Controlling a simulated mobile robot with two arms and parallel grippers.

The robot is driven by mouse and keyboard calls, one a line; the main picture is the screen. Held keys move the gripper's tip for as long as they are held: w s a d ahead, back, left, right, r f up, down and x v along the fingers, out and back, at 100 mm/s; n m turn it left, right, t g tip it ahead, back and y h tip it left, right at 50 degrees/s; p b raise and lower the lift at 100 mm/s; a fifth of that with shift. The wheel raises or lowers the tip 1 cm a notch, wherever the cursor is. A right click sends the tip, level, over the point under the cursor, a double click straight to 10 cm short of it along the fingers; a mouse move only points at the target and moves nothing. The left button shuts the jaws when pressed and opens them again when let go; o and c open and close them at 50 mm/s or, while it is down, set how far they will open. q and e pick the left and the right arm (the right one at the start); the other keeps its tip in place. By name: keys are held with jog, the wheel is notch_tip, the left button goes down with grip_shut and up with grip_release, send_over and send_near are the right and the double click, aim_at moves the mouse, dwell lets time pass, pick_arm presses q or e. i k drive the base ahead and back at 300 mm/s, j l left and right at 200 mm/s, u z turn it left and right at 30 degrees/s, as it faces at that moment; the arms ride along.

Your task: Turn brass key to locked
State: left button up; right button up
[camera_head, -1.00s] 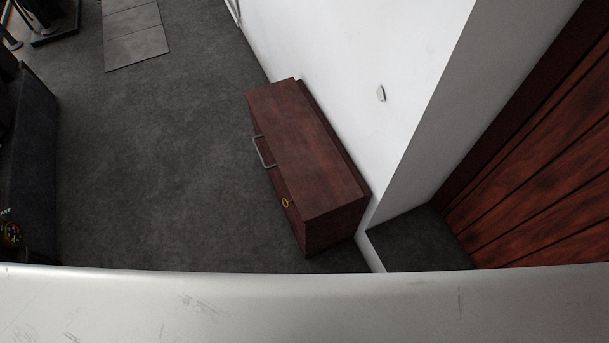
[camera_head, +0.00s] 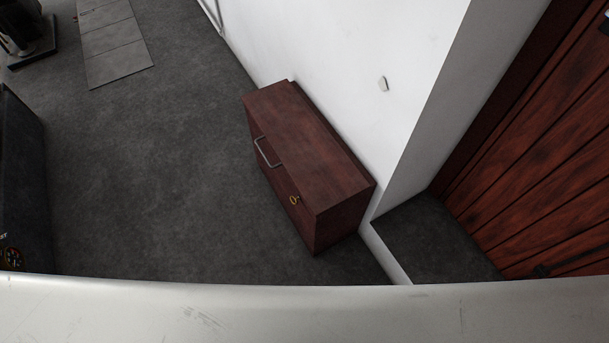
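The brass key (camera_head: 295,200) sits in the front face of a dark red wooden cabinet (camera_head: 305,140), near its right end. The key is small here, and I cannot tell which way it is turned. A grey metal handle (camera_head: 266,152) is on the same face, to the left of the key. The cabinet stands on the floor against the white wall. Neither of my grippers shows in the view.
A dark grey floor (camera_head: 150,180) lies open in front of the cabinet. A white wall (camera_head: 330,50) runs behind it. A red wooden door (camera_head: 550,190) stands at the right, in a recess. A dark block (camera_head: 22,180) is at the left edge.

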aim_at(298, 197)
jog(key=j+z, duration=0.1)
jog(key=z, duration=0.3)
jog(key=i+j+z, duration=0.1)
jog(key=z, duration=0.25)
jog(key=j+z, duration=0.15)
jog(key=z, duration=0.25)
jog(key=j+z, duration=0.25)
jog(key=j, duration=0.4)
jog(key=j+z, duration=0.25)
jog(key=j, duration=0.4)
jog(key=j+z, duration=0.25)
jog(key=j, duration=0.4)
jog(key=k+j+z, duration=0.25)
jog(key=j, duration=0.35)
jog(key=i, duration=0.05)
